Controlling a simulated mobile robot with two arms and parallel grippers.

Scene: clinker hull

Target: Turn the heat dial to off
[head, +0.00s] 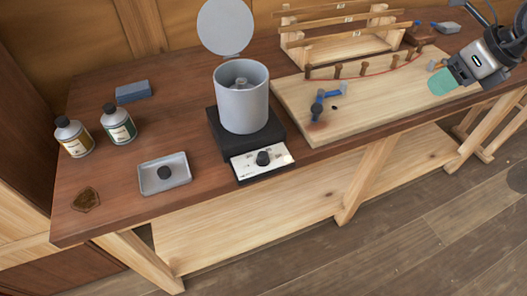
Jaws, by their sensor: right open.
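The heat dial (263,158) is a small black knob on a white panel (245,165) at the front of a black heater base (222,133). Its exact pointer setting is too small to read. A grey cylindrical pot (242,105) stands on the base, with its round lid (226,27) raised behind it. My right gripper (453,79) is open at the upper right, over the right end of the wooden board and far from the dial. A green patch shows at its fingers; I cannot tell what it is. My left gripper is not in view.
A grey tray (172,185) with a dark round piece lies left of the dial. Two bottles (73,137) (118,124) and a blue block (133,91) stand at left. The pale board (350,125) with a blue clamp (318,108) lies right. The bench front before the dial is clear.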

